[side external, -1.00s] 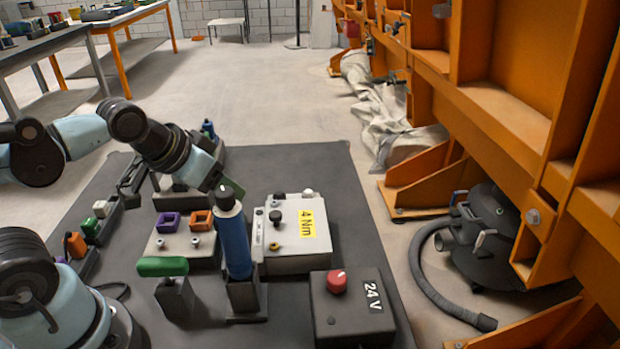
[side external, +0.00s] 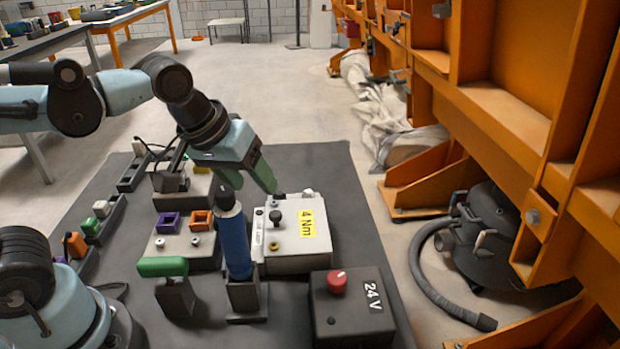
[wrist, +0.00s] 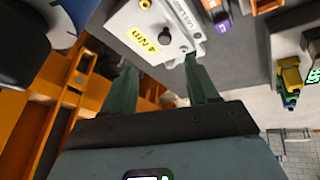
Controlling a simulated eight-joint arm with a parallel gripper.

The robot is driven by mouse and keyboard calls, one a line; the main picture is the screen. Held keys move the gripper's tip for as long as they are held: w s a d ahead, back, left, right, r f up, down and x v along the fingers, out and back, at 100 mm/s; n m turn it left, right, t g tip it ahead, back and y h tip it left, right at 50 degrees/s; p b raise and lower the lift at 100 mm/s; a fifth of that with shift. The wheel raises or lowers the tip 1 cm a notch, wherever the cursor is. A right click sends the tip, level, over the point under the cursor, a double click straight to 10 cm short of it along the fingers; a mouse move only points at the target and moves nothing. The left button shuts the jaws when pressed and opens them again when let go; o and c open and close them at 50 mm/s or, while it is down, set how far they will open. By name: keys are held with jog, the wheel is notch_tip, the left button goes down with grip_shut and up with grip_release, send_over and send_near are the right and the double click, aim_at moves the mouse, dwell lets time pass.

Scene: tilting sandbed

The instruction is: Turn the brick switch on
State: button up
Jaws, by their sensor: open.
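No part is plainly marked as the brick switch, so I cannot tell which control it is. A white box (side external: 297,252) with a yellow "4 Nm" label carries a black knob (side external: 275,217) and smaller controls; it also shows in the wrist view (wrist: 128,22). A dark box (side external: 352,318) marked "24 V" has a red button (side external: 337,281). My gripper (side external: 272,189) has green fingers and hangs near the white box's far edge. In the wrist view my gripper (wrist: 161,65) has its fingers apart with nothing between them. Contact with the box cannot be told.
A blue upright handle (side external: 234,245) and a green handle (side external: 162,267) stand left of the white box. Purple (side external: 168,223) and orange (side external: 201,221) square pieces sit on a pale block. An orange frame (side external: 430,190) lines the right. The dark mat (side external: 315,165) beyond the white box is bare.

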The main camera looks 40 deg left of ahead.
jog(key=w+d+r+n+g, duration=0.25)
jog(key=d+n, duration=0.25)
jog(key=d, duration=0.3)
jog(key=n+g+y, duration=0.1)
jog(key=n+g, duration=0.2)
jog(key=n, duration=0.2)
send_over(337, 277)
jog(key=f, duration=0.1)
notch_tip(337, 277, down, 12)
jog(key=shift+r, duration=0.2)
jog(key=c, duration=1)
